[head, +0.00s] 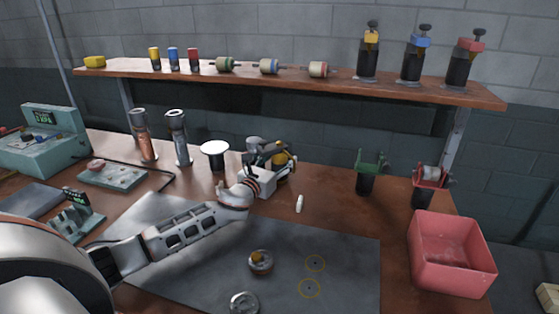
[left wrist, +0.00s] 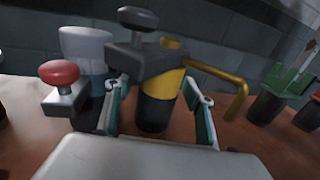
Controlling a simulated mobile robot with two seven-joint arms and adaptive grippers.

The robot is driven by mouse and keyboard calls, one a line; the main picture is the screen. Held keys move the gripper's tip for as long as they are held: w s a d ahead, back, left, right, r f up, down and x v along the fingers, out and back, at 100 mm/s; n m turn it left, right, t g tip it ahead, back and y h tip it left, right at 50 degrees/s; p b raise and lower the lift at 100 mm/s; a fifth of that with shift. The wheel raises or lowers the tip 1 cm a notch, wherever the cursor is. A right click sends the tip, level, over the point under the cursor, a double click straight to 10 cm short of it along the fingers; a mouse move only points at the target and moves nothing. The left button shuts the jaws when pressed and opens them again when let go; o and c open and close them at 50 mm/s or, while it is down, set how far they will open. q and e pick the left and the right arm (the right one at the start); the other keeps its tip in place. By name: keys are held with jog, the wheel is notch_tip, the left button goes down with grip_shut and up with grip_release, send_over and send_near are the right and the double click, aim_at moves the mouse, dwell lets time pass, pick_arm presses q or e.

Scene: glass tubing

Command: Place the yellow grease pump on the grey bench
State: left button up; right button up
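A yellow and black pump-like device (head: 281,160) stands on the brown worktop behind the grey mat (head: 345,252). In the left wrist view this yellow device (left wrist: 172,83) has a dark cap block, a black knob and a bent brass tube reaching right. My left gripper (head: 268,160) is at it; the gripper body hides part of the device in the head view. In the left wrist view the teal fingers of my left gripper (left wrist: 158,92) are spread on either side of the device, and I see no clear grip. My right gripper is out of view.
A red-knobbed block (left wrist: 62,90) and a pale cup-like part (left wrist: 88,48) crowd the left finger. A green-topped holder (head: 370,172), a red-topped one (head: 430,183) and a pink bin (head: 451,255) stand right. A shelf (head: 300,81) runs behind. The mat's right half is mostly clear.

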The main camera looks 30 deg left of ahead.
pick_arm(q)
jog(key=shift+r, duration=0.25)
jog(key=s, duration=0.8)
jog(key=s+p, duration=0.1)
jog(key=s, duration=0.3)
jog(key=shift+d+f, duration=0.1)
jog(key=shift+d, duration=0.25)
